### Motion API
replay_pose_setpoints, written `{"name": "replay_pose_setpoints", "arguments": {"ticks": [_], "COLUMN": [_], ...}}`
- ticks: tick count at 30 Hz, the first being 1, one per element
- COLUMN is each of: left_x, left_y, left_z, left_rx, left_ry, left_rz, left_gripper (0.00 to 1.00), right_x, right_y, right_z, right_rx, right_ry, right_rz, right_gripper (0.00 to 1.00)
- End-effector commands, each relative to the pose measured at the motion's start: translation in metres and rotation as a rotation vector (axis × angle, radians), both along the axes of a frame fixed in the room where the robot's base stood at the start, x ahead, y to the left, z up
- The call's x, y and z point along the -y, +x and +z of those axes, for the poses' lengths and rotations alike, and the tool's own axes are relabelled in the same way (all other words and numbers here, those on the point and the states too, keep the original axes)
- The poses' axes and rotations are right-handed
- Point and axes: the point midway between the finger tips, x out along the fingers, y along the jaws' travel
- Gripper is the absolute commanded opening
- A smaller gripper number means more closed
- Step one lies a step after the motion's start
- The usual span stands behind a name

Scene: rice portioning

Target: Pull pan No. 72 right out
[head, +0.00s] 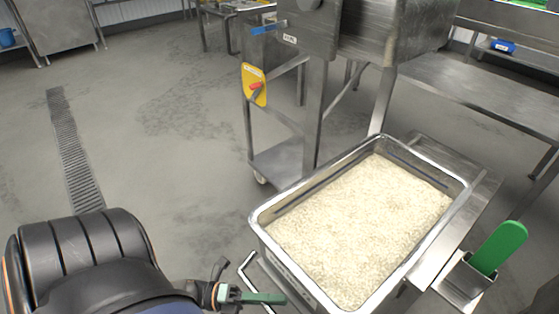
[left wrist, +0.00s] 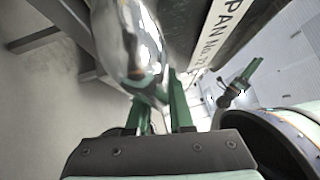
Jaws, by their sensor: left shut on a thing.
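Pan No. 72 (head: 258,225) is a deep steel pan full of white rice, level on a steel stand in the head view. Part of its label (left wrist: 222,30), reading "PAN No. 7…", shows in the left wrist view. My left gripper (head: 262,298) is at the pan's near left side, by a bent steel bar handle (head: 247,268). In the left wrist view its green fingers (left wrist: 160,105) are shut on a shiny rounded metal part (left wrist: 140,45) beside the label. The exact contact is partly hidden.
A green handle (head: 500,246) stands in a steel holder (head: 462,280) right of the pan. A steel machine on a wheeled frame (head: 285,165) with a yellow switch plate (head: 254,84) stands behind. The floor at left is clear, with a drain grate (head: 70,150).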

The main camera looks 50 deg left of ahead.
Motion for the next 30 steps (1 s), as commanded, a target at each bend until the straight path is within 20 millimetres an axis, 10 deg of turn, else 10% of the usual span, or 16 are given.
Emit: {"name": "replay_pose_setpoints", "arguments": {"ticks": [8, 9, 16, 30], "left_x": [-0.0001, -0.0001, 0.0000, -0.0045], "left_y": [-0.0062, -0.0062, -0.0042, -0.0065], "left_z": [-0.0009, -0.0011, -0.0006, -0.0018], "left_rx": [-0.006, -0.007, -0.004, -0.004], "left_ry": [-0.002, -0.002, -0.001, 0.000], "left_rz": [-0.008, -0.008, -0.005, -0.003], "left_gripper": [0.00, 0.24, 0.49, 0.49], "right_x": [-0.0002, -0.0003, -0.0012, -0.0021], "right_y": [0.0000, 0.0000, -0.0004, -0.0006], "right_z": [-0.0004, -0.0005, -0.0012, -0.0021], "right_rx": [-0.002, -0.003, -0.005, -0.006], "right_ry": [-0.001, -0.001, -0.002, -0.003], "right_rz": [0.001, 0.000, 0.004, 0.007], "right_gripper": [0.50, 0.50, 0.50, 0.50]}}
